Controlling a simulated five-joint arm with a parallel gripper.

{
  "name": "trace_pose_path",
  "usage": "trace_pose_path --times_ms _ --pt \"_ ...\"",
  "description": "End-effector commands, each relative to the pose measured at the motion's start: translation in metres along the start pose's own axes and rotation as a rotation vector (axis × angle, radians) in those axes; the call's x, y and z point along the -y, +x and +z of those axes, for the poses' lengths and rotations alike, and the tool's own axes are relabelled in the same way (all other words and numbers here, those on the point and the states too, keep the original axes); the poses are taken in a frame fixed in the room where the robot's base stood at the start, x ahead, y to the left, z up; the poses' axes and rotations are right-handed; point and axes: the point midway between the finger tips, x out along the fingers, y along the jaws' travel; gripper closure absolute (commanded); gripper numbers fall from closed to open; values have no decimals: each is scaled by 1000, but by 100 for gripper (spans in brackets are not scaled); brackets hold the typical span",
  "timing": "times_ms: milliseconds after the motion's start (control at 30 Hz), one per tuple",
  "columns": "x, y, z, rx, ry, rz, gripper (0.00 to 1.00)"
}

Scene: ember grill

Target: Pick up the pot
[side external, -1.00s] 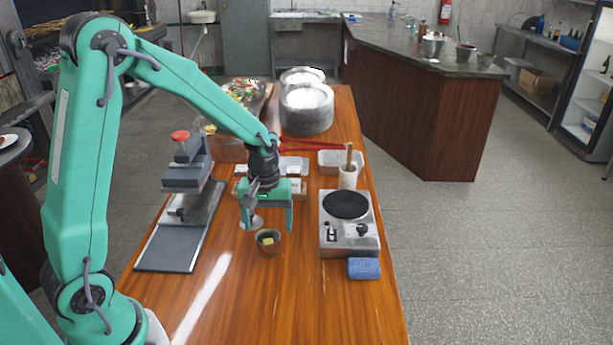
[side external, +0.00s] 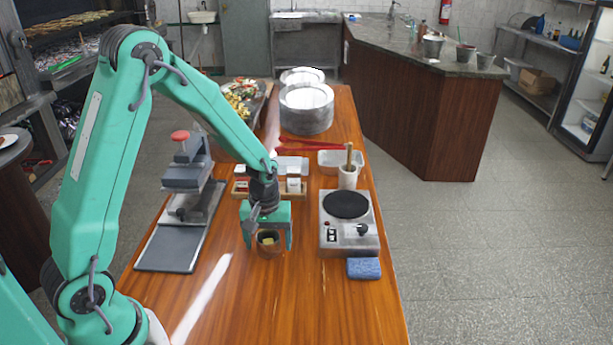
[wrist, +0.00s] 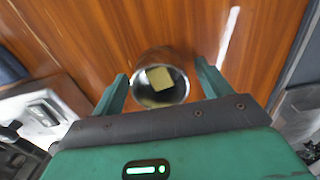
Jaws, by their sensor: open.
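The pot (side external: 269,251) is small, dark and round, and stands upright on the wooden table with a yellowish block inside. In the wrist view the pot (wrist: 146,99) shows a shiny inner wall, with the yellow block (wrist: 160,78) in it. My gripper (side external: 268,245) is open, pointing down, with one finger on each side of the pot. In the wrist view my gripper (wrist: 160,88) has its fingertips left and right of the pot, with a gap visible on the right side. Whether the left finger touches the pot I cannot tell.
A hot plate (side external: 346,237) stands right of the pot, with a blue sponge (side external: 364,268) in front of it. A press with a dark base (side external: 172,249) stands to the left. A rack of small containers (side external: 268,188) lies behind. The table front is clear.

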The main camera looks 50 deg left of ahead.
Motion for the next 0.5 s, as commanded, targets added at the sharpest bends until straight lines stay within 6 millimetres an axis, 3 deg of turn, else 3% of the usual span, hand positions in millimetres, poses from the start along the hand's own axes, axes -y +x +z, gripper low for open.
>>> trace_pose_path --times_ms 500 --pt "0 1 0 0 0 0 23"
